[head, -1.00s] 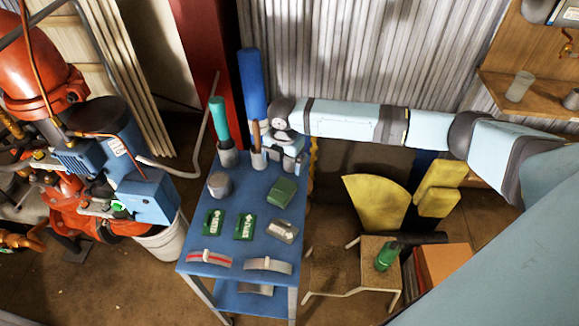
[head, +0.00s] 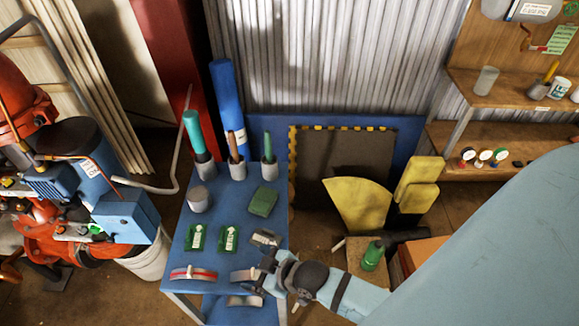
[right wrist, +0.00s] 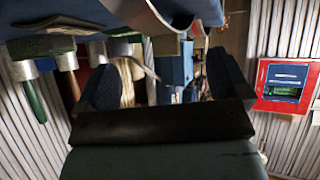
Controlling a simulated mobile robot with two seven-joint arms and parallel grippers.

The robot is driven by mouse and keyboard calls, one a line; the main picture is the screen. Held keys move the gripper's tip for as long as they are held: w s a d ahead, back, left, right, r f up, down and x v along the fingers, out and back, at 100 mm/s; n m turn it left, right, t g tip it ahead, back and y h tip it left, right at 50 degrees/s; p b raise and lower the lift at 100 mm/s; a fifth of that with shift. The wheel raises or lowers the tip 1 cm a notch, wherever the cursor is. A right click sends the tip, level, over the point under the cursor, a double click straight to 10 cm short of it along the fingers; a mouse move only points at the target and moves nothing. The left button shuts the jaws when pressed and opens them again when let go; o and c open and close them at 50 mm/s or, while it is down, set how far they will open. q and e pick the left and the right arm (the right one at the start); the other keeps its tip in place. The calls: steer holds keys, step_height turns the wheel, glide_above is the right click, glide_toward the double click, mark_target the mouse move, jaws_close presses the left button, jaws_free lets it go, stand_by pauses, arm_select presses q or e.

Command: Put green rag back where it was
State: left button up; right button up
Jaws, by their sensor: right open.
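The green rag (head: 264,201) lies folded like a flat block on the blue table (head: 222,201), toward its right edge, behind the small grey box and in front of the tool cups. A green folded shape, likely the rag, shows upside down in the right wrist view (right wrist: 40,47). My right gripper (head: 262,278) is open and empty at the table's front right corner, beside a curved gauge-like piece (head: 243,274). Its two dark fingers (right wrist: 163,84) stand wide apart in the wrist view with nothing between them. My left gripper is not in view.
Two green labelled cards (head: 213,238), a small grey box (head: 265,238), a red-striped curved piece (head: 193,274) and a grey can (head: 199,199) share the table. Grey cups with tools (head: 237,168) stand at its back. Red-blue machinery (head: 80,190) is left.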

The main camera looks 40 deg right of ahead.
steer(key=s+d+f+m+t+h, duration=0.1)
steer(key=s+d+f+m, duration=0.1)
steer(key=s, duration=0.4)
steer(key=d+m, duration=0.1)
steer(key=d, duration=0.1)
steer(key=shift+d+m+h, duration=0.35)
steer(key=shift+m+h, duration=0.05)
steer(key=r+p, duration=0.4)
steer(key=shift+s+d, duration=0.1)
steer(key=shift+d, duration=0.1)
